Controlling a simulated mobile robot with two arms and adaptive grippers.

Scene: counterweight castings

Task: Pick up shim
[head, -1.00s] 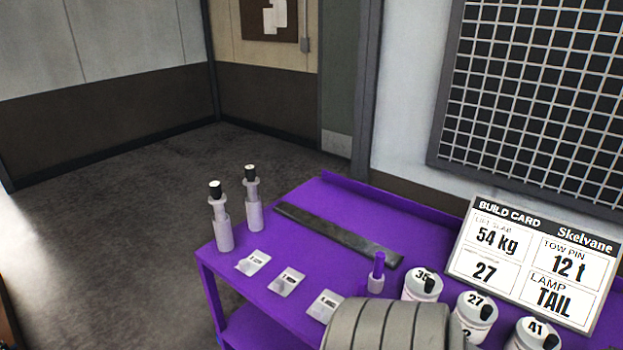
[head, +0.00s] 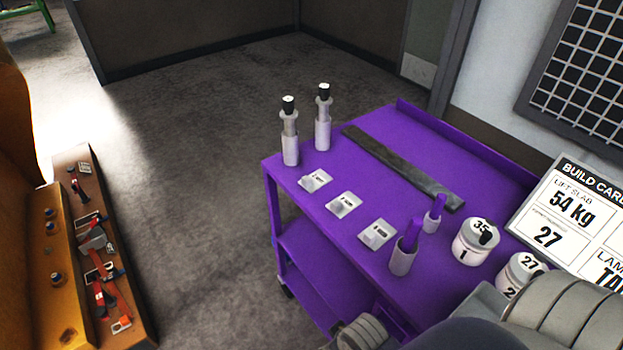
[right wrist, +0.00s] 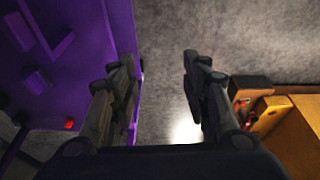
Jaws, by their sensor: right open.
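Three small pale square plates with labels lie in a row along the front of the purple cart top: a left plate (head: 315,180), a middle plate (head: 343,204) and a right plate (head: 377,234). They may be the shims; their print is too small to read. A long dark flat bar (head: 402,167) lies behind them. My right gripper (right wrist: 157,65) is open and empty, with bare floor between its fingers and the purple cart to the left in the right wrist view. My left gripper is not in view.
The purple cart (head: 420,130) holds two tall pale cylinders (head: 290,145), two purple-handled holders (head: 403,258), white numbered canisters (head: 475,242) and a build card (head: 570,210). A tool board (head: 85,180) stands at left. Open floor (head: 200,190) lies between.

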